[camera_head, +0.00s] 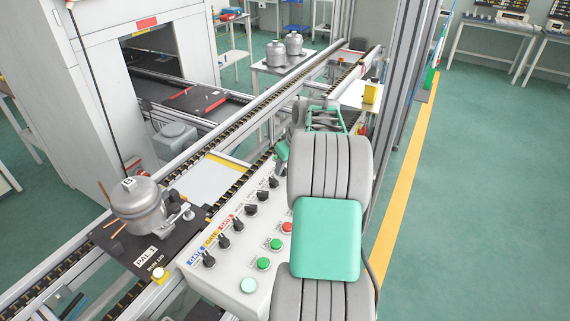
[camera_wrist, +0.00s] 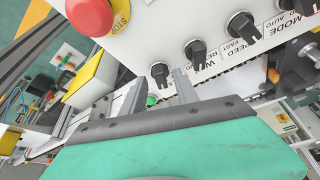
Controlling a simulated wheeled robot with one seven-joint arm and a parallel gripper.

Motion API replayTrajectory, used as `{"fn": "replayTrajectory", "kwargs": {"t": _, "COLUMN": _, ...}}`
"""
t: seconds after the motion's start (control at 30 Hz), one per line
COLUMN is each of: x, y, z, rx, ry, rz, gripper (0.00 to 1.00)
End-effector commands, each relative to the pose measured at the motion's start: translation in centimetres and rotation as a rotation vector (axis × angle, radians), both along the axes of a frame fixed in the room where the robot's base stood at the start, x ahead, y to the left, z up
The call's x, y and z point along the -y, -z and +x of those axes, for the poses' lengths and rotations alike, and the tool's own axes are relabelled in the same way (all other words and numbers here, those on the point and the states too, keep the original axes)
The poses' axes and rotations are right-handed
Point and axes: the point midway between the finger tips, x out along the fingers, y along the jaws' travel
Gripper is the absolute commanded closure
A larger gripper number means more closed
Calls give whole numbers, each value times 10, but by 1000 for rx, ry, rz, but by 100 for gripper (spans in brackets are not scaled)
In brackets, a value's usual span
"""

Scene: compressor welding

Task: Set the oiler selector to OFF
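The control panel (camera_head: 230,285) carries a row of black selector knobs, and no label reading OILER is legible in either view. In the wrist view, one black knob (camera_wrist: 160,72) lies just beyond my fingertips, its label not readable. Contact cannot be told. In the head view my arm hides the fingers.
A red STOP button (camera_wrist: 90,14) on a yellow base sits left of the knobs. Green buttons (camera_head: 263,264) and a red button (camera_head: 287,227) lie on the panel. A compressor (camera_head: 138,205) stands on a dark pallet (camera_head: 130,250) on the conveyor beside the panel.

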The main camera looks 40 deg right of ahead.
Motion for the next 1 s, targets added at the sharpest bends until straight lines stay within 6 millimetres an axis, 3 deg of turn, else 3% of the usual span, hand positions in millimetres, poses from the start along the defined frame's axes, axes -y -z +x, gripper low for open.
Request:
{"fn": "replayTrajectory", "kwargs": {"t": 0.2, "x": -1, "y": 1, "z": 1, "rx": 0, "ry": -2, "rz": -1, "gripper": 64}}
{"fn": "replayTrajectory", "kwargs": {"t": 0.63, "x": -2, "y": 0, "z": 1, "rx": 0, "ry": -2, "rz": 0, "gripper": 100}}
{"fn": "replayTrajectory", "kwargs": {"t": 1.0, "x": -1, "y": 0, "z": 1, "rx": 0, "ry": -2, "rz": 0, "gripper": 100}}
